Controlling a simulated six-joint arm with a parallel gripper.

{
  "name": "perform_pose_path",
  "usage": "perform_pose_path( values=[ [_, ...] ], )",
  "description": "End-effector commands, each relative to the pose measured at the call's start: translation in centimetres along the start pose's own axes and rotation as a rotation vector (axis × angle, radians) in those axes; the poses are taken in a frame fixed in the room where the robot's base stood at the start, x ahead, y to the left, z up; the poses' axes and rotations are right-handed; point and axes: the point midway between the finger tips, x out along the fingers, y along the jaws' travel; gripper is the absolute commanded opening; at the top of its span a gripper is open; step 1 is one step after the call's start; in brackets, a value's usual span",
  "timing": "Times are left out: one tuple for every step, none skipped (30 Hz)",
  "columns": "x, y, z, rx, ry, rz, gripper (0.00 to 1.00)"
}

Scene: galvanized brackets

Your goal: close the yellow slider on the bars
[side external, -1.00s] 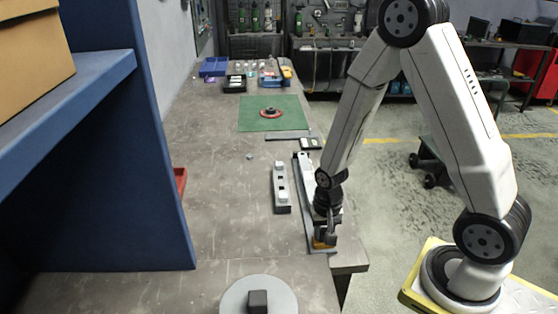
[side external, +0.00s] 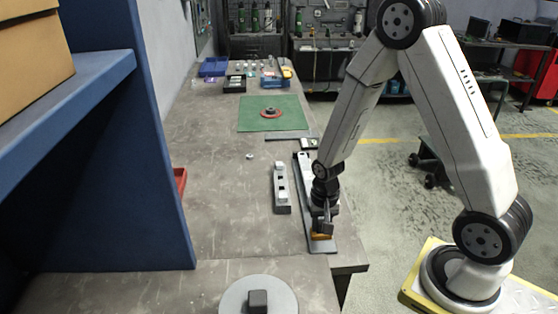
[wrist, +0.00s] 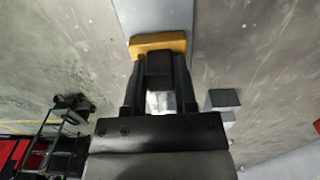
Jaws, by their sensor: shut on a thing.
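The yellow slider (side external: 320,237) sits low on the grey bars (side external: 304,190), near the front end of the long strip along the table's right edge. In the wrist view the yellow slider (wrist: 158,43) is a flat orange-yellow block, with the grey bar (wrist: 205,30) running beyond it. My gripper (side external: 323,228) points down at the slider, and in the wrist view my gripper (wrist: 160,72) is shut on a dark upright part of it. The fingers hide much of the slider and the bars beneath.
A grey bracket (side external: 281,190) with white blocks lies just left of the bars. A round grey disc (side external: 240,296) with a dark block is at the front. The table's left middle is clear.

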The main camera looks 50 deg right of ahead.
Motion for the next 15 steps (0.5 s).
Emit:
perform_pose_path(
  values=[
    [0.0,-0.1,-1.1,0.004,0.005,-0.004,0.0],
    [-0.1,-0.1,-1.7,0.004,0.006,-0.005,0.0],
    [-0.1,-0.1,-2.3,0.004,0.006,-0.005,0.0],
    [-0.1,-0.1,-2.8,0.004,0.006,-0.004,0.0],
    [0.0,-0.1,-3.3,0.003,0.006,-0.005,0.0],
    [-0.1,-0.1,-3.9,0.003,0.007,-0.005,0.0],
    [-0.1,-0.1,-4.4,0.004,0.007,-0.005,0.0],
    [-0.1,-0.1,-4.9,0.003,0.007,-0.005,0.0],
    [-0.1,-0.1,-5.5,0.002,0.007,-0.005,0.0],
    [-0.1,-0.2,-5.8,0.002,0.007,-0.005,0.0],
    [-0.1,-0.1,-6.1,0.002,0.007,-0.005,0.0],
    [-0.1,-0.1,-6.6,0.002,0.008,-0.005,0.0],
    [-0.1,-0.1,-6.8,0.002,0.008,-0.005,0.0],
    [-0.1,-0.1,-7.0,0.001,0.008,-0.005,0.0],
    [-0.1,-0.1,-7.1,0.001,0.008,-0.005,0.0]
  ],
)
